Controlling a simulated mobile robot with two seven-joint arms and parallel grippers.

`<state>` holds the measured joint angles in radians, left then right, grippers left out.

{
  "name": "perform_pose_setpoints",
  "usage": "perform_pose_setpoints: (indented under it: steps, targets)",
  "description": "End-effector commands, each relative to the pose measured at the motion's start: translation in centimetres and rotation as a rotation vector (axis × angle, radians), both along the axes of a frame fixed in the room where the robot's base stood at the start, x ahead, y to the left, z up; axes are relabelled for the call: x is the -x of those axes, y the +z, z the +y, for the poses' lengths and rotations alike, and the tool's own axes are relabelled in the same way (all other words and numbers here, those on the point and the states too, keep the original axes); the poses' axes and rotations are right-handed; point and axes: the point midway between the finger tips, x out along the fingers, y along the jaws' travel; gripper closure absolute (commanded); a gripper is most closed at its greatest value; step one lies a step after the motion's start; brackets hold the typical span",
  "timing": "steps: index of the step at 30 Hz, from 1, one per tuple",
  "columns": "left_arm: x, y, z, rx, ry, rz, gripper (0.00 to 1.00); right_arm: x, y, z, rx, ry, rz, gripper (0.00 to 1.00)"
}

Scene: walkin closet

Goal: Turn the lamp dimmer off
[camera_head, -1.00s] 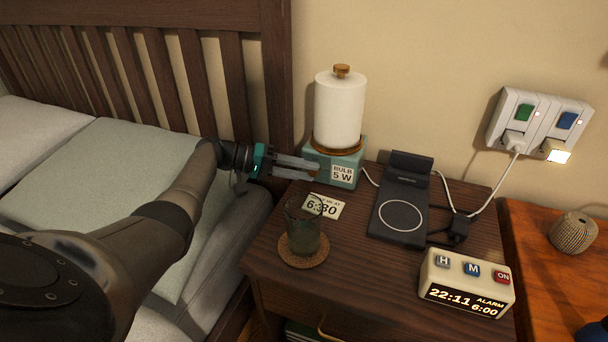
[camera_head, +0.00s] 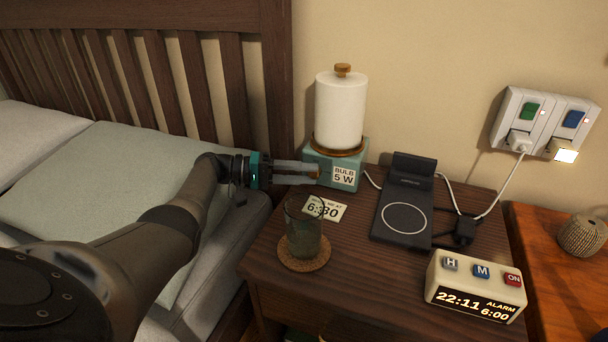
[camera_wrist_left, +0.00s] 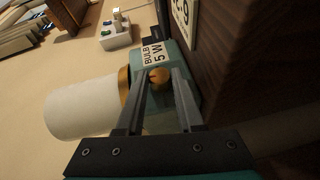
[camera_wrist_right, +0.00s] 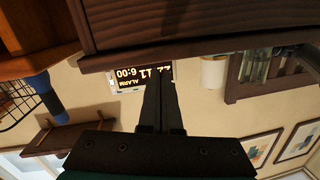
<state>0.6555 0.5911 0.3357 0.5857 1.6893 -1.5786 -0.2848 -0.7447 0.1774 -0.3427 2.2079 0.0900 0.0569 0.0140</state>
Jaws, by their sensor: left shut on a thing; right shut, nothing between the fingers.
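The lamp has a white cylinder shade (camera_head: 340,112) on a teal base (camera_head: 357,158) labelled "BULB 5 W". It stands at the back left of the nightstand (camera_head: 360,268). A small orange-brown dimmer knob (camera_wrist_left: 158,78) sticks out of the base. My left gripper (camera_head: 316,172) reaches in from the left and is shut on this knob, one finger on each side in the left wrist view. In the head view the fingers mostly hide the knob. My right gripper (camera_wrist_right: 161,82) shows only in its wrist view, shut and empty, below the nightstand top's edge in that picture.
A glass (camera_head: 304,237) on a cork coaster (camera_head: 305,265), a "6:30" card (camera_head: 326,208), a black charger (camera_head: 402,218) and an alarm clock (camera_head: 477,290) stand on the nightstand. A wall socket (camera_head: 543,122) with switches is at right. Cables run behind the charger.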

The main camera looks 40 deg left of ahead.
Motion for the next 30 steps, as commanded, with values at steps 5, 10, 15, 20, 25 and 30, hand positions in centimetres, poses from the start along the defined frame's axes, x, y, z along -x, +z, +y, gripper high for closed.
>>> perform_pose_setpoints:
  steps: [5, 10, 15, 20, 25, 30]
  targets:
    - [-0.02, 0.02, -0.17, 0.007, -0.004, -0.002, 1.0, 0.06, 0.05, 0.02, -0.004, -0.001, -0.006, 1.0]
    - [-0.02, 0.03, -0.17, 0.007, -0.004, -0.002, 1.0, 0.05, 0.05, 0.02, -0.004, -0.001, -0.006, 1.0]
    - [-0.03, 0.03, -0.16, 0.006, -0.004, -0.001, 0.55, 0.05, 0.04, 0.03, -0.004, 0.0, -0.005, 1.0]
    - [-0.02, 0.03, -0.09, 0.005, -0.001, -0.001, 0.37, 0.04, 0.03, 0.02, -0.004, 0.0, -0.005, 1.0]
    - [-0.01, 0.02, -0.04, 0.004, 0.0, -0.001, 0.34, 0.04, 0.01, 0.03, -0.004, 0.0, -0.004, 1.0]
    - [0.22, 0.05, 0.36, 0.003, 0.001, 0.0, 0.34, 0.04, 0.0, 0.03, -0.003, 0.0, -0.003, 1.0]
